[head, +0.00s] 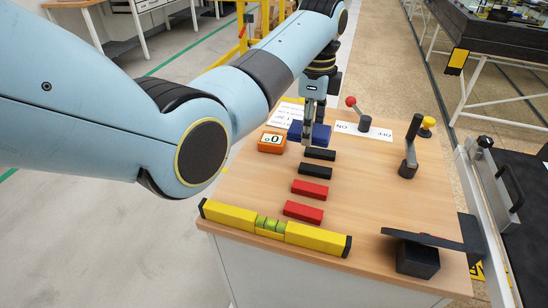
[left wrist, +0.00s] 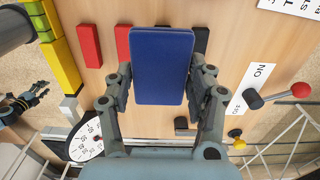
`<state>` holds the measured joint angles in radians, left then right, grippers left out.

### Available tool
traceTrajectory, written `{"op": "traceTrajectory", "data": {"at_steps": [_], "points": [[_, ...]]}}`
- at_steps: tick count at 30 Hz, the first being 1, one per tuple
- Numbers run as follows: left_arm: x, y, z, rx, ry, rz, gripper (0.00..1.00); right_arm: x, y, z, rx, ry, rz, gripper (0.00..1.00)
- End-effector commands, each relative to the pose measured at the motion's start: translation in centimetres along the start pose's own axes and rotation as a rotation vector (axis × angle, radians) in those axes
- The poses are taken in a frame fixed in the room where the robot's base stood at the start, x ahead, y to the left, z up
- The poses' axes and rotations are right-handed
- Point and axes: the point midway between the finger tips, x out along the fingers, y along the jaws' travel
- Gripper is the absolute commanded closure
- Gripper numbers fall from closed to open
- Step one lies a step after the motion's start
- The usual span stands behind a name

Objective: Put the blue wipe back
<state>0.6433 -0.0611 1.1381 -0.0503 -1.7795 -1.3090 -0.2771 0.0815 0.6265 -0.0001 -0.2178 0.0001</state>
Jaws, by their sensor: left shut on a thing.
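The blue wipe (head: 321,137) is a flat blue block at the back of the wooden table, behind the black bars. In the left wrist view the wipe (left wrist: 163,65) lies between the two fingers of my left gripper (head: 308,131), which is shut on its sides. The fingers hide part of it in the head view. I cannot tell whether it touches the table top. A dark gripper, seemingly my right one (left wrist: 27,98), shows small at the left edge of the left wrist view; its opening is unclear.
Black bars (head: 316,171) and red bars (head: 310,189) lie in a column. A yellow level (head: 235,217) lies along the front edge. An orange display box (head: 271,142) is left of the wipe. A red-knobbed lever (head: 364,122), an upright crank (head: 409,160) and a scale (head: 418,259) stand right.

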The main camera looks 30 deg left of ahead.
Motion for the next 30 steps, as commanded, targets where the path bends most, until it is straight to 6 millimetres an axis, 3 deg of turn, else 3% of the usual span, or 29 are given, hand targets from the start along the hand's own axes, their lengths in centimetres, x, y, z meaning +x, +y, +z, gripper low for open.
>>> {"op": "traceTrajectory", "data": {"at_steps": [5, 11, 16, 24, 30], "points": [[1.0, 0.8, 1.8, -0.001, -0.003, 0.004, 0.75, -0.8, 0.2, 0.6, -0.001, -0.009, 0.001, 0.60], [3.8, 2.9, 6.4, -0.002, -0.006, 0.005, 0.75, -2.6, 0.3, 3.5, -0.003, -0.055, 0.001, 0.60], [5.9, 4.2, 9.5, -0.001, -0.003, 0.003, 0.75, -3.5, 0.3, 3.4, -0.003, -0.053, 0.000, 0.60], [8.2, 4.8, 10.8, 0.000, 0.000, 0.004, 0.75, -3.5, 0.1, 0.8, 0.000, -0.015, -0.002, 0.60], [10.8, 4.7, 10.7, 0.000, 0.000, 0.002, 0.75, -3.5, -0.1, 1.1, 0.000, -0.020, -0.004, 0.60]]}}
